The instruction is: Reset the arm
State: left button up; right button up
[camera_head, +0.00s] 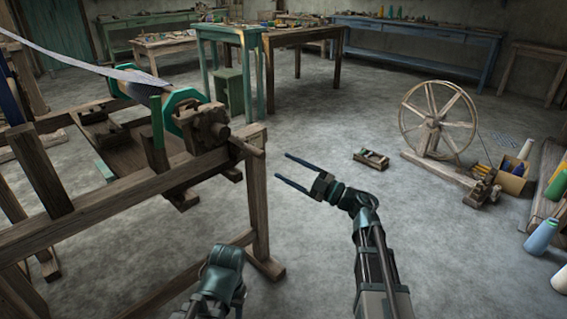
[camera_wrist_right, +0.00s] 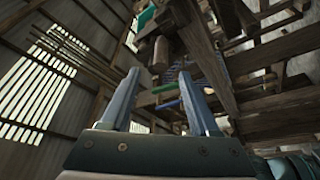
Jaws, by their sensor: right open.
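My right gripper (camera_head: 281,168) is open and empty in the head view. Its two long fingers point left, apart from the loom's right-hand post. In the right wrist view the two blue-grey fingers (camera_wrist_right: 157,100) stand wide apart with nothing between them. My left arm shows only as a dark link at the bottom of the head view, and its gripper is not visible. The wooden handloom (camera_head: 110,195) stands at the left of the head view, with a green-edged roller end and a wooden block on its frame. Its beams also show in the right wrist view (camera_wrist_right: 207,55).
A spinning wheel (camera_head: 437,120) stands at the right. A small wooden tray (camera_head: 371,160) lies on the floor. A green table (camera_head: 229,33) and blue bench (camera_head: 415,35) stand behind.

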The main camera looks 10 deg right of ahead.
jog(key=w+d+m+t+h+p, duration=0.25)
jog(key=w+m+t+h, duration=0.45)
jog(key=m+h, duration=0.65)
jog(key=s+f+m+g+h+p, duration=0.2)
jog(key=s+f+m+g+h, duration=0.3)
jog(key=f, duration=0.5)
jog(key=s+a+f+n+g+p, duration=0.1)
jog(key=s+a+f+g, duration=0.3)
jog(key=s, duration=0.5)
jog(key=s+a+f+g, duration=0.3)
jog(key=s+g, duration=0.3)
jog(key=s, duration=0.2)
jog(key=s+a+f+n+g+p, duration=0.1)
jog(key=s+a+f+g, duration=0.3)
jog(key=s, duration=0.5)
notch_tip(320, 180, up, 38)
jog(key=p, duration=3.8)
jog(key=shift+d+m+g, duration=0.3)
jog(key=shift+m+g, duration=0.05)
jog(key=shift+g, duration=0.05)
